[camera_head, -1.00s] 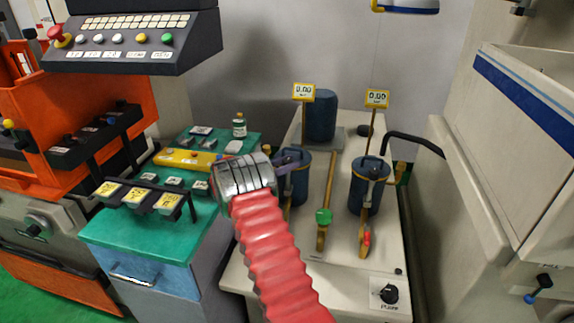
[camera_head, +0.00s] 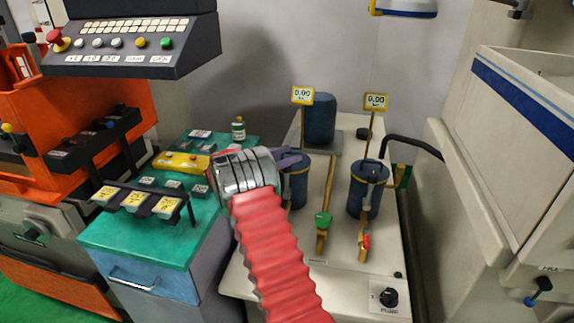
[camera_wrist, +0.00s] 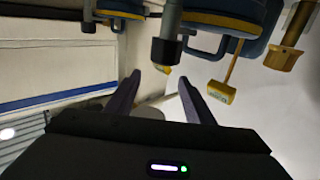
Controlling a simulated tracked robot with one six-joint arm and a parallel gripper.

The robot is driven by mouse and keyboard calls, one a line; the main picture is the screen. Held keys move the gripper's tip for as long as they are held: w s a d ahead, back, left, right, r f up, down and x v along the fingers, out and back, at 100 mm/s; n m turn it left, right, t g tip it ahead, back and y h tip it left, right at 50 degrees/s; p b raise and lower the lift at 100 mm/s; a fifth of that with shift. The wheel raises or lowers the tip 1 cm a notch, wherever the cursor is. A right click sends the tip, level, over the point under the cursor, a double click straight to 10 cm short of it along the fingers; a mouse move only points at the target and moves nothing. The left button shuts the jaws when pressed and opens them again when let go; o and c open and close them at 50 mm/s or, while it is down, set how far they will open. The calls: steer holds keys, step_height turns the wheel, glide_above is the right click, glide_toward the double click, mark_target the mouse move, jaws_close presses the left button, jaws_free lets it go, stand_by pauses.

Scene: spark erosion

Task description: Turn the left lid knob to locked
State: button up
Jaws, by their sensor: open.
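The left blue pot (camera_head: 297,190) has a yellow band. Its lid and left lid knob are mostly hidden behind my gripper in the head view. My gripper (camera_head: 291,157) is open, its purple fingers over the top of this pot. In the wrist view, my gripper (camera_wrist: 159,84) shows both fingers apart with nothing between them. A black-tipped knob-like part (camera_wrist: 167,50) stands just beyond the fingertips there, apart from them. A blue lidded vessel with a yellow rim (camera_wrist: 220,20) is beside it. I cannot tell whether the knob is locked.
The right blue pot (camera_head: 362,198) stands nearby, with a black bent pipe (camera_head: 412,142) behind it. Two yellow gauges (camera_head: 302,95) (camera_head: 375,101) rise on posts. Green (camera_head: 322,219) and red (camera_head: 366,241) handles lie in front. A green-topped cabinet (camera_head: 115,243) is at left.

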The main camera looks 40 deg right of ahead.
step_height(320, 180, up, 5)
steer(key=shift+r, duration=0.1)
stand_by(0.7)
